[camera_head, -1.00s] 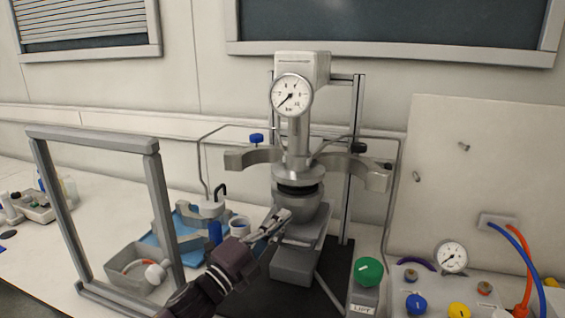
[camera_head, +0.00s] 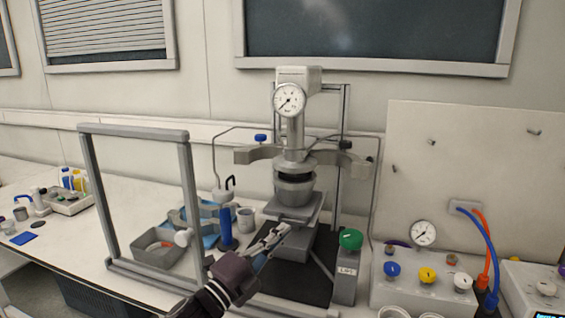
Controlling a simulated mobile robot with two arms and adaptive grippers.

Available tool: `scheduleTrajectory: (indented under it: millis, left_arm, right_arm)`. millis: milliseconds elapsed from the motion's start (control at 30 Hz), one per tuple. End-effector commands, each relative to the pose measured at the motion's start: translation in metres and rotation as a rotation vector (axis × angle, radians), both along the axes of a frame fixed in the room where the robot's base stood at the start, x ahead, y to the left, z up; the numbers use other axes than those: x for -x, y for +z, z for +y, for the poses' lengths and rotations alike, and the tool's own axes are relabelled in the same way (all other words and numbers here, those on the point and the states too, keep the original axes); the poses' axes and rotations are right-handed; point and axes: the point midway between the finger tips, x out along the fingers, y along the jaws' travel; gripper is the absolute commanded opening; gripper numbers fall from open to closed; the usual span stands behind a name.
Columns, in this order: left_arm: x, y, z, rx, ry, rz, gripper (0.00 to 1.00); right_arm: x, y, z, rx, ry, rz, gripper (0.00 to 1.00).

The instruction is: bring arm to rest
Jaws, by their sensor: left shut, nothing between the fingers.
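My left gripper (camera_head: 272,240) is shut and empty. It is in front of the pressure reactor, beside the reactor's lift platform (camera_head: 290,207), and I cannot tell whether it touches it. The grey reactor vessel (camera_head: 293,188) sits on the platform, below the reactor head with its round gauge (camera_head: 289,99). Two curved clamp halves (camera_head: 258,154) are spread apart on either side of the head. The left arm comes in from the bottom of the head view. My right gripper is not in view.
A grey frame (camera_head: 189,200) stands upright at the left of the reactor. Behind it are a blue tray (camera_head: 208,241) and a grey bin (camera_head: 158,252). A green lift knob (camera_head: 350,239) is right of the platform. A valve box (camera_head: 410,284) with coloured knobs stands further right.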

Motion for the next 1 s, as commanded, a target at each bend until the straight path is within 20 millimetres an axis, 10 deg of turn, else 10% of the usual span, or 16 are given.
scheduleTrajectory:
  millis: [367,667,1000]
  left_arm:
    - [0.013,-0.049,0.019,0.152,0.109,0.255,0.00]
    - [0.050,-0.128,0.059,0.360,0.293,0.625,0.00]
    - [0.211,-0.274,0.147,0.707,0.751,1.304,0.00]
  right_arm:
    - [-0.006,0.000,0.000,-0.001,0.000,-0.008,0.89]
    - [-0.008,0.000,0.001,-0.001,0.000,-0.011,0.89]
    - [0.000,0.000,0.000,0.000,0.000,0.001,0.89]
